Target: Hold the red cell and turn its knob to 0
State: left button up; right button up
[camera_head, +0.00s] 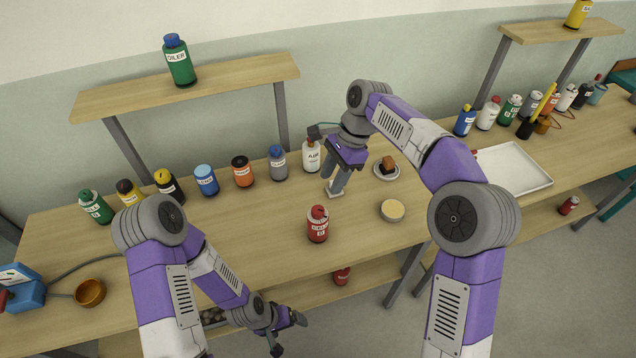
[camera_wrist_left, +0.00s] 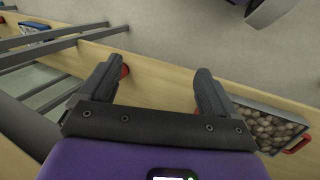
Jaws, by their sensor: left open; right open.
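The red cell (camera_head: 317,226) is a red bottle with a white label and a red top. It stands upright on the table in the head view, apart from both grippers. The mark its knob points to is too small to tell. My right gripper (camera_head: 334,191) is open and empty, pointing down at the tabletop behind and slightly right of the red cell. My left gripper (camera_head: 290,335) is open and empty, low in front of the table's front edge. The left wrist view also shows its open fingers (camera_wrist_left: 158,85), with a wooden shelf beyond them.
A row of bottles stands behind, including a blue one (camera_head: 206,181) and an orange one (camera_head: 242,172). A beige round dish (camera_head: 392,210) and a plate with a brown block (camera_head: 387,167) lie right. A tray of pebbles (camera_wrist_left: 270,128) and another red bottle (camera_head: 341,275) are below.

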pick_arm(q)
jog(key=w+d+r+n+t+h, duration=0.25)
jog(key=d+r+h, duration=0.45)
jog(key=d+r, duration=0.85)
notch_tip(320, 180, up, 17)
jog(key=m+t+h, duration=0.2)
jog(key=m+t, duration=0.5)
jog(key=m, duration=0.9)
send_over(318, 222)
jog(key=s, duration=0.2)
jog(key=a+f+y, duration=0.1)
jog(key=f, duration=0.2)
jog(key=a+f+n+y, duration=0.1)
jog(key=a+f, duration=0.1)
jog(key=f, duration=0.2)
jog(key=a+f+y, duration=0.1)
jog(key=f, duration=0.2)
jog(key=shift+s+a+f+n+g+y, duration=0.2)
jog(key=shift+a+n+g+y, duration=0.05)
jog(key=shift+a+g+y, duration=0.1)
jog(key=shift+w+d+f, duration=0.15)
jog(key=shift+f, duration=0.05)
jog(key=x, duration=0.7)
pick_arm(e)
jog(key=shift+s, duration=0.3)
